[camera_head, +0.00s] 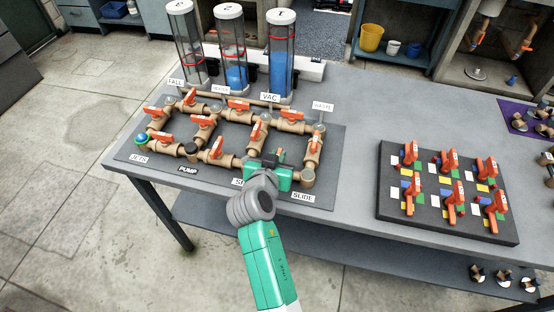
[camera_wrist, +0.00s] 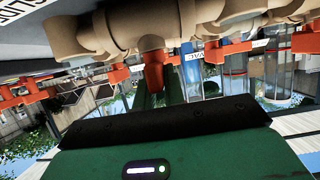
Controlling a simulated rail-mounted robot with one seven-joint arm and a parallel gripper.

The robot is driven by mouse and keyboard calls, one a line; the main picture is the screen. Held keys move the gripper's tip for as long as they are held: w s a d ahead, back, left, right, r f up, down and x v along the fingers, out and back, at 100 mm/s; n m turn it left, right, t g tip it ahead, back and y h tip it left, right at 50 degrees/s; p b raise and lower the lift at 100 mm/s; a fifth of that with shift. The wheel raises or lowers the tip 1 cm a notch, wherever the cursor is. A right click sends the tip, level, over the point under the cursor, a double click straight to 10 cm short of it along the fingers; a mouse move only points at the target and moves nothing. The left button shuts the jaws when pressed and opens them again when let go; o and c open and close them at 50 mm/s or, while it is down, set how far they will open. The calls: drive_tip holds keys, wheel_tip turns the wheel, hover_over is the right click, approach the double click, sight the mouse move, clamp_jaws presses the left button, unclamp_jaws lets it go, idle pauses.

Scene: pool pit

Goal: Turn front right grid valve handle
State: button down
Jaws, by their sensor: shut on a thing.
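The pipe grid of tan pipes and orange valve handles stands on a dark board (camera_head: 330,150) on the grey table. My gripper (camera_head: 268,163) is at the grid's front right run, above the front edge of the board. It is shut on the front right valve handle, which my gripper mostly hides in the head view. In the wrist view this orange handle (camera_wrist: 153,75) hangs below a tan valve body (camera_wrist: 150,25), just beyond the dark edge of my gripper (camera_wrist: 160,115). The handle's exact angle cannot be told.
Other orange handles (camera_head: 217,148) and (camera_head: 256,131) are close to my gripper. Three clear tubes, one being a blue-filled tube (camera_head: 281,70), stand behind the grid. A black valve board (camera_head: 390,205) lies to the right, with bare table (camera_head: 355,150) between.

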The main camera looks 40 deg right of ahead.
drive_tip(key=shift+f, duration=0.1)
drive_tip(key=c, duration=1.5)
unclamp_jaws()
drive_tip(key=p+v, duration=0.1)
drive_tip(key=v, duration=0.7)
drive_tip(key=shift+p, duration=0.4)
